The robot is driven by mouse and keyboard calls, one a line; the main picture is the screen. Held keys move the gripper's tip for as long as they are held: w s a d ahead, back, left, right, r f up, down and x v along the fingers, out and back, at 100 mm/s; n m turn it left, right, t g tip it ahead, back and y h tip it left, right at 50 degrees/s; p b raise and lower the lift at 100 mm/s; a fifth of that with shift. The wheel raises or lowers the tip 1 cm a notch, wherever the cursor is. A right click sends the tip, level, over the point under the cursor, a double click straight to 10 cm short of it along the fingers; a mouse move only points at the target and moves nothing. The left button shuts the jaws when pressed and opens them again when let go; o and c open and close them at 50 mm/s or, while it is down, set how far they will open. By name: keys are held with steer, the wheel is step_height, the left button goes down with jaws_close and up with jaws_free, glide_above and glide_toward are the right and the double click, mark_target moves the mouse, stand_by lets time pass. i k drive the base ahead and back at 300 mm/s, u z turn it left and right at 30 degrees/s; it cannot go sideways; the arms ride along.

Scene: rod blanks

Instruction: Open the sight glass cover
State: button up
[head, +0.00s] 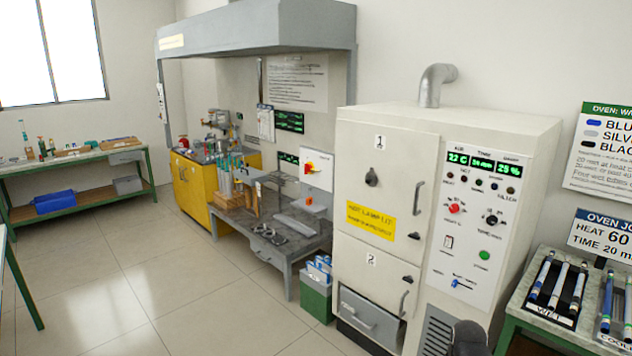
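The large cream oven cabinet (500,135) stands right of centre. Its upper door (400,155), marked 1, looks shut and has a vertical handle (418,197) on its right side. A small dark round fitting (371,177) sits on this door, left of the handle. It looks like the sight glass cover and no glass shows there. A yellow label (371,221) is below it. A lower door (372,262) is marked 2. No gripper fingers are in view. A dark rounded shape at the bottom edge in front of the oven may be part of my arm.
The control panel (482,215) is right of the doors. A bench with rods in trays (548,318) stands at the right. A grey table (312,247) and a green bin (316,298) are left of the oven. The floor (180,280) at left is clear.

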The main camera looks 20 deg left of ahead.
mark_target(371, 179)
steer(key=u, duration=0.05)
steer(key=k, duration=1.2)
steer(key=z, duration=0.25)
steer(key=i, duration=1.9)
steer(key=u, duration=1.4)
steer(key=i, duration=1.4)
steer(key=u, duration=1.25)
steer(key=k, duration=0.75)
steer(key=u, duration=0.1)
steer(key=i, duration=0.7)
steer(key=z, duration=0.05)
